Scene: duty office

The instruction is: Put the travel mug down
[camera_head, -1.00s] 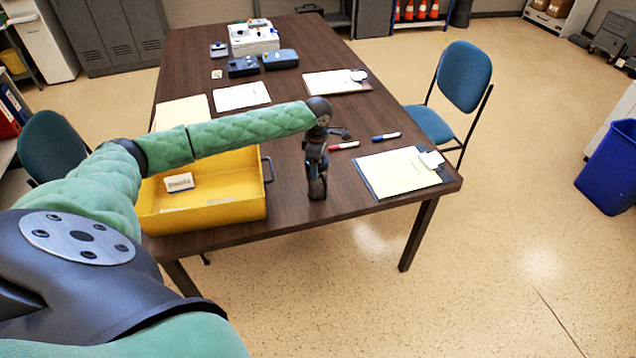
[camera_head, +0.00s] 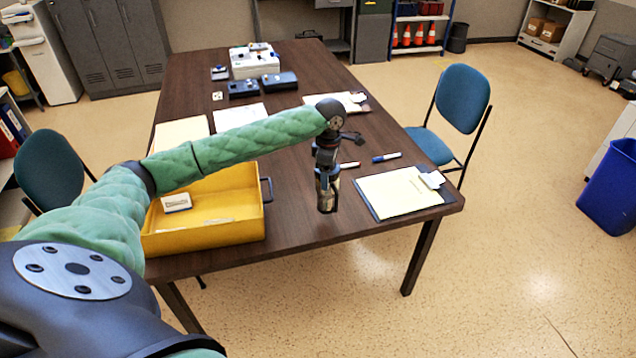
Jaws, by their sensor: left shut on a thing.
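My left arm reaches in from the left over the brown table (camera_head: 290,222). My left gripper (camera_head: 327,174) points down and is shut on the travel mug (camera_head: 327,200). The mug is upright, dark and shiny, and partly hidden by the fingers. It is between the yellow tray and the clipboard, over the table's near part. I cannot tell whether its base touches the table. My right gripper is not in view.
The yellow tray (camera_head: 205,240) holds a small white box (camera_head: 176,202). A clipboard (camera_head: 398,193) lies right of the mug, with a blue marker (camera_head: 386,157) behind it. Bare tabletop surrounds the mug. A blue chair (camera_head: 461,98) stands at the right side.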

